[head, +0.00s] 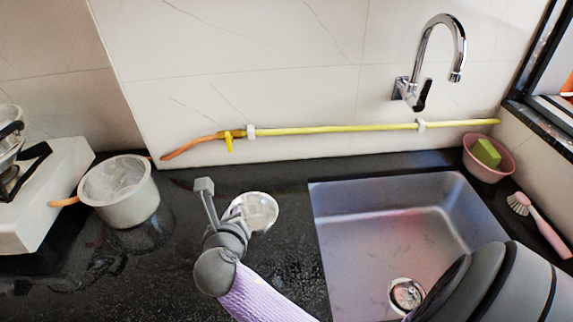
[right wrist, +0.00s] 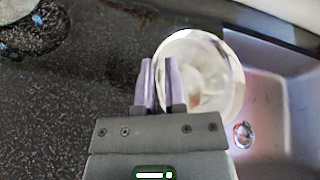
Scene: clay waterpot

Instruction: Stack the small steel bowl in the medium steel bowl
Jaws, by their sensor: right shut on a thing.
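A shiny steel bowl (head: 260,211) is on the black counter just left of the sink, and it also shows in the right wrist view (right wrist: 207,68). My right gripper (head: 236,216) is at the bowl's left side, its head partly covering that side. In the right wrist view my right gripper (right wrist: 159,80) has its two purple fingers close together at the left rim, shut on a steel bowl. I see one round outline clearly; whether a second bowl lies inside or under it I cannot tell. My left gripper is not in view.
A large steel pot (head: 121,190) stands on the left beside a white stove (head: 45,190). The sink (head: 395,230) opens to the right of the bowl. A pink basin (head: 480,167) with a green sponge and a brush (head: 538,222) are at far right.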

